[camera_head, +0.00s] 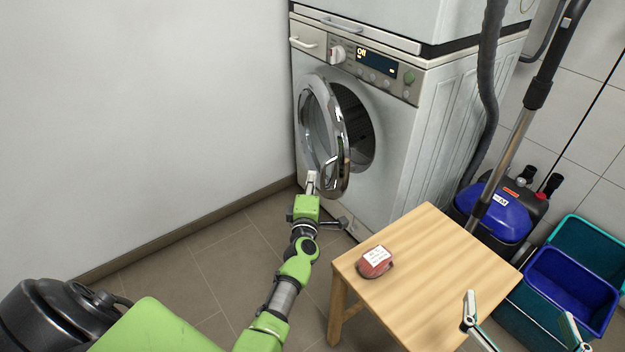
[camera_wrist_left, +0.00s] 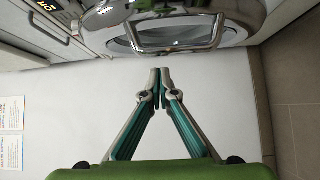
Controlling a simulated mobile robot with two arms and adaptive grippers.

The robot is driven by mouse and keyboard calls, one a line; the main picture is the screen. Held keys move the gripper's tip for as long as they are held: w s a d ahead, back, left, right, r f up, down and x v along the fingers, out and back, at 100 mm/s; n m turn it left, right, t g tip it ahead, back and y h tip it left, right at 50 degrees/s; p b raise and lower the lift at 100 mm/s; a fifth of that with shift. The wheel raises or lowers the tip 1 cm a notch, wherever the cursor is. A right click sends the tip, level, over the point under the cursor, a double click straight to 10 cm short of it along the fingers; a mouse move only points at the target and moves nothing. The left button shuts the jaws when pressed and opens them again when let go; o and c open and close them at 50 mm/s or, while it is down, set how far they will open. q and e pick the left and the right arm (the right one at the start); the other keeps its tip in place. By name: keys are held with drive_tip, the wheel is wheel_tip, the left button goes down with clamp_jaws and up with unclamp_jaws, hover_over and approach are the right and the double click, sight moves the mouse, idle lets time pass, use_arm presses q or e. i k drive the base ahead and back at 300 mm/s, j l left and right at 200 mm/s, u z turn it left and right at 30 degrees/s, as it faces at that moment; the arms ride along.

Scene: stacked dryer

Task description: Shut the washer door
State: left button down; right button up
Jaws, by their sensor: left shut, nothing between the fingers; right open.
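The washer (camera_head: 395,120) stands at the back, with its round chrome-rimmed door (camera_head: 322,125) swung open to the left. The dark drum opening (camera_head: 355,125) shows behind it. The door handle (camera_head: 329,172) is on the door's free edge. My left gripper (camera_head: 312,180) is at the lower part of the door, by the handle; I cannot tell whether it touches. In the left wrist view its fingers (camera_wrist_left: 160,72) are shut together and empty, just short of the handle (camera_wrist_left: 178,48). My right gripper (camera_head: 520,325) is open and empty at the bottom right, beside the table.
A wooden table (camera_head: 430,255) with a red labelled item (camera_head: 376,262) stands front right of the washer. A blue vacuum cleaner (camera_head: 495,215) and blue and teal buckets (camera_head: 570,280) are at the right. A white wall (camera_head: 150,120) closes the left side; the floor between is clear.

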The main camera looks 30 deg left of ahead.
sight(311, 83)
drive_tip(key=k+j, duration=0.1)
drive_tip(key=j, duration=0.3)
drive_tip(key=k+j, duration=0.1)
drive_tip(key=j, duration=0.35)
drive_tip(key=k+j, duration=0.1)
drive_tip(key=j, duration=0.3)
